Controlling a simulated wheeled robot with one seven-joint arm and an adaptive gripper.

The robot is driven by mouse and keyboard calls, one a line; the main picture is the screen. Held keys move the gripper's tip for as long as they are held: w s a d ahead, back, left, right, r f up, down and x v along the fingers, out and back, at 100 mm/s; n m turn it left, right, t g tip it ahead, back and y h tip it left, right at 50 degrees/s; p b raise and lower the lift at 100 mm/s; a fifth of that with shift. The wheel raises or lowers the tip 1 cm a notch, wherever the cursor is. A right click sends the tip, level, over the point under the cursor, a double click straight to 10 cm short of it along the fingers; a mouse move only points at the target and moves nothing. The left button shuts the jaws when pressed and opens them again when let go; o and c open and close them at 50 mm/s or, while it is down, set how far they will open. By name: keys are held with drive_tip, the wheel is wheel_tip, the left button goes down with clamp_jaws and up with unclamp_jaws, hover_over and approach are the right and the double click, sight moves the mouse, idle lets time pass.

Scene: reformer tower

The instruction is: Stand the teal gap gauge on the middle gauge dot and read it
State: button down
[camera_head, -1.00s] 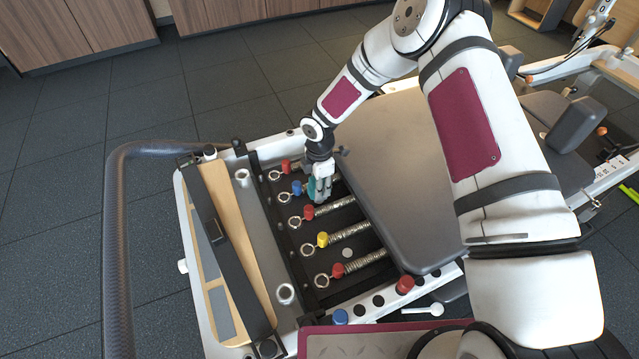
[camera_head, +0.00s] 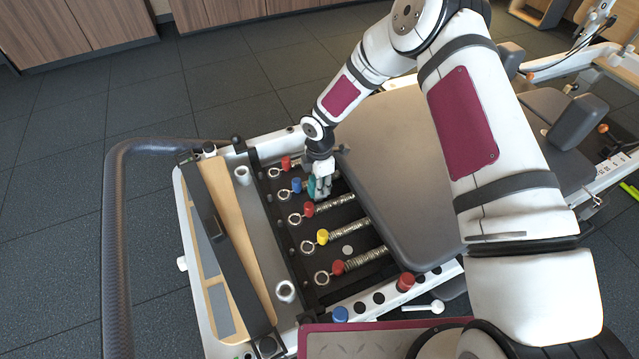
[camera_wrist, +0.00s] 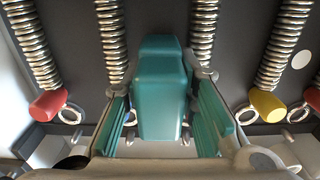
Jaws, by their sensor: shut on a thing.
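The teal gap gauge (camera_wrist: 160,90) is in the middle of the wrist view, held between my gripper's teal-padded fingers (camera_wrist: 163,128). In the head view, my gripper (camera_head: 321,188) is down at the spring bed, and a teal patch of the gauge (camera_head: 312,187) shows beside its fingers. The gauge lies between the blue-knobbed spring (camera_head: 297,187) and the red-knobbed middle spring (camera_head: 308,210). The gauge's foot is hidden, so I cannot tell whether it touches the bed. One pale gauge dot (camera_head: 347,250) shows between the lower springs, also in the wrist view (camera_wrist: 301,60). No dot shows under the gauge.
The yellow-knobbed spring (camera_head: 322,237) and a lower red-knobbed spring (camera_head: 337,267) run alongside. The grey carriage pad (camera_head: 400,180) bounds the bed on the right. A wooden footbar board (camera_head: 240,250) lies left. A white spoon-like tool (camera_head: 425,308) lies at the front.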

drive_tip(key=shift+f, duration=0.2)
drive_tip(key=c, duration=1.2)
unclamp_jaws()
drive_tip(key=shift+r, duration=0.1)
